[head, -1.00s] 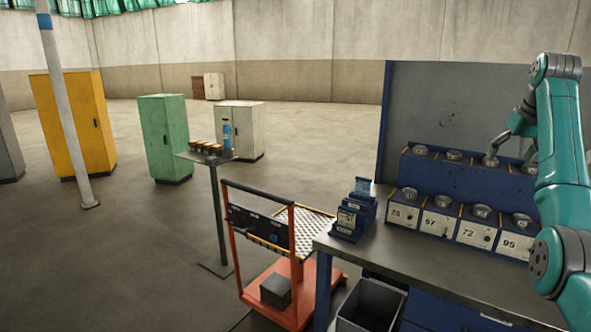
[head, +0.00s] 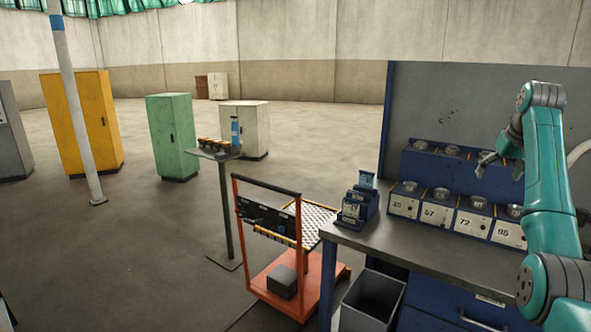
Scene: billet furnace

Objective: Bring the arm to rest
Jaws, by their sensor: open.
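My teal arm stands at the right in the head view, bent over a workbench. My gripper (head: 484,163) hangs at the end of the arm, in front of the upper row of the blue rack (head: 428,170). It looks open, and I see nothing between its fingers. From this angle I cannot tell how far it is from the rack.
The workbench (head: 385,243) holds numbered bins with round metal pieces and a small blue holder (head: 358,205). A grey bin (head: 372,295) stands below. An orange cart (head: 268,240) and a small stand (head: 228,205) are to the left. Open floor lies beyond.

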